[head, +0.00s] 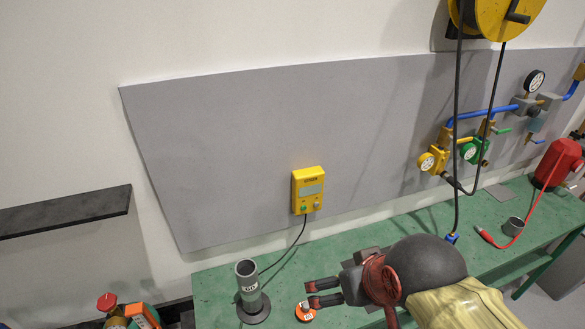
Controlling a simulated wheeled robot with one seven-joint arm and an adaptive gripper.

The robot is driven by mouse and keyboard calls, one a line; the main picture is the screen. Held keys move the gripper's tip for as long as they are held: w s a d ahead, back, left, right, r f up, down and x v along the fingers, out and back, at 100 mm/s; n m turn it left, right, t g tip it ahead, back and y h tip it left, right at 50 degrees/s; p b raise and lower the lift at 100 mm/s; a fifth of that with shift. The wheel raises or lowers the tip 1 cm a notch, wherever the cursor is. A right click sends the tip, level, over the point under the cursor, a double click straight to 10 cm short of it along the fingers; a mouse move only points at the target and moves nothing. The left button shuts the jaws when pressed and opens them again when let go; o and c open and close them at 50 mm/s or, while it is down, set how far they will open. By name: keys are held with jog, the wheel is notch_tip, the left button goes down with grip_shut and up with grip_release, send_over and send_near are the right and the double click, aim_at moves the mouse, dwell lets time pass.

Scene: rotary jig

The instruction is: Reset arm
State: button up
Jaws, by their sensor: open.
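My gripper (311,294) reaches in from the lower right over the green workbench (218,287). Its two dark fingers point left and stand apart, with nothing seen between them. A small orange and white round piece (304,313) lies on the bench just below the lower fingertip in the picture; I cannot tell whether they touch. A grey upright tube on a round base (248,285) stands to the left of my gripper, clear of it. My arm hides part of the bench behind and below it.
A yellow control box (308,190) hangs on the grey panel with its cable running down to the bench. Valves and gauges (440,158), a yellow reel (497,18) with a hanging hose, and a red device (557,163) are at right. A dark shelf (65,212) is at left.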

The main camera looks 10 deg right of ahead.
notch_tip(320, 180, down, 12)
jog(key=b, duration=1.1)
jog(key=shift+f+b, duration=0.2)
jog(key=shift+b, duration=0.1)
jog(key=shift+c, duration=0.8)
